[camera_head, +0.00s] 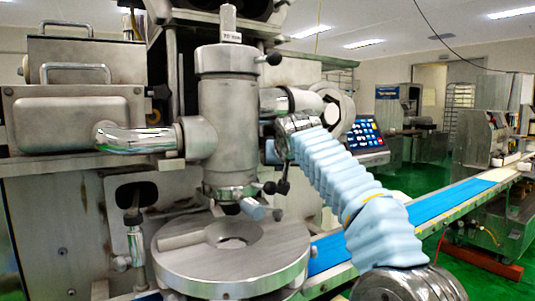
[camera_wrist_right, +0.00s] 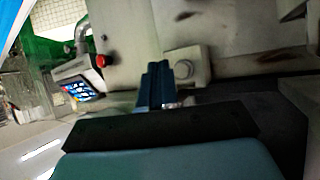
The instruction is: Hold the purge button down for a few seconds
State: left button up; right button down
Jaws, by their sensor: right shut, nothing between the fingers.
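No readable label shows which control is the purge button. In the right wrist view, a small grey box with a round button (camera_wrist_right: 183,69) sits on the machine's pale metal wall. My right gripper (camera_wrist_right: 157,66) is shut and empty, its blue fingers pointing toward that wall just left of the round button. I cannot tell whether they touch anything. The machine's control panel (camera_wrist_right: 78,88), with a blue screen or keypad, lies to the left and also shows in the head view (camera_head: 364,133). A red button (camera_wrist_right: 102,61) is above it. My left gripper is not in view.
The vertical metal cylinder (camera_head: 227,125) stands above a round steel table (camera_head: 265,262). Small dark-knobbed handles (camera_head: 283,187) stick out near my right arm. A blue conveyor belt (camera_head: 440,215) runs off to the right. Other machines stand farther back on the green floor.

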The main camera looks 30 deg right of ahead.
jog(key=shift+w+a, duration=0.1)
jog(key=shift+w, duration=1)
dwell(1.2)
jog(key=shift+w, duration=0.4)
jog(key=shift+w+a, duration=0.1)
jog(key=shift+w, duration=0.25)
dwell(2.2)
jog(key=shift+s+f, duration=0.1)
dwell(1.6)
jog(key=shift+s+b, duration=0.45)
jog(key=shift+s, duration=0.2)
